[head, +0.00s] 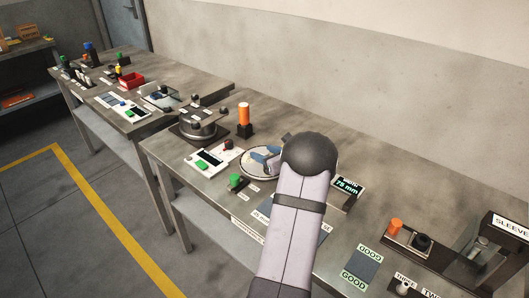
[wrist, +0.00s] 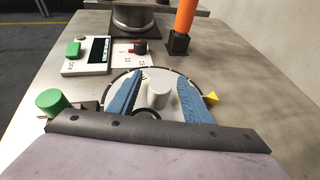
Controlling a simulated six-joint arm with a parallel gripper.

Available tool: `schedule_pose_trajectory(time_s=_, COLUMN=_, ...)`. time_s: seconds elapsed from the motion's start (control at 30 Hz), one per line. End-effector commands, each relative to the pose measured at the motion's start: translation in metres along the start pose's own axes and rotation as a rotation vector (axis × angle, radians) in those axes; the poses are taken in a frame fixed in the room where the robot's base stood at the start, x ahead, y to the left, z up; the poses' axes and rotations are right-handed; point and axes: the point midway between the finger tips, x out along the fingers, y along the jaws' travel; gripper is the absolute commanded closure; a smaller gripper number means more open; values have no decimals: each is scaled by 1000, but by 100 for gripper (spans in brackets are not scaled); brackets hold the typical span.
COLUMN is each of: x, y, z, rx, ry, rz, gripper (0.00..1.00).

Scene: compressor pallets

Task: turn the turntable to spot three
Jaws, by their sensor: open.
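The turntable is a pale round disc with a dark rim; it shows in the wrist view (wrist: 134,78) and, partly behind my arm, in the head view (head: 249,171). A grey upright cylinder (wrist: 158,92) stands on the disc. My gripper (wrist: 161,80) is open, with its two blue fingers over the disc, one on each side of the cylinder; gaps show and I cannot tell its height above the disc. In the head view my gripper (head: 265,156) shows at the disc. A yellow pointer (wrist: 211,97) sits at the disc's right edge. I cannot read any spot numbers.
A white control box with a screen (wrist: 98,51) stands behind the disc, near an orange cylinder on a dark block (wrist: 184,20). A green button (wrist: 52,101) is at the left. A "78 mm" display (head: 347,186) is right of the disc. The bench back right is bare.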

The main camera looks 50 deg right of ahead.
Motion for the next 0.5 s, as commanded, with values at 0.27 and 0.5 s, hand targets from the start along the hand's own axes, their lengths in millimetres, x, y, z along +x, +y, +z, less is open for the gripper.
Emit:
schedule_pose_trajectory(time_s=0.27, x=1, y=0, z=0, rx=0, ry=0, rz=0, gripper=55)
schedule_pose_trajectory(time_s=0.5, x=1, y=0, z=0, rx=0, ry=0, rz=0, gripper=100)
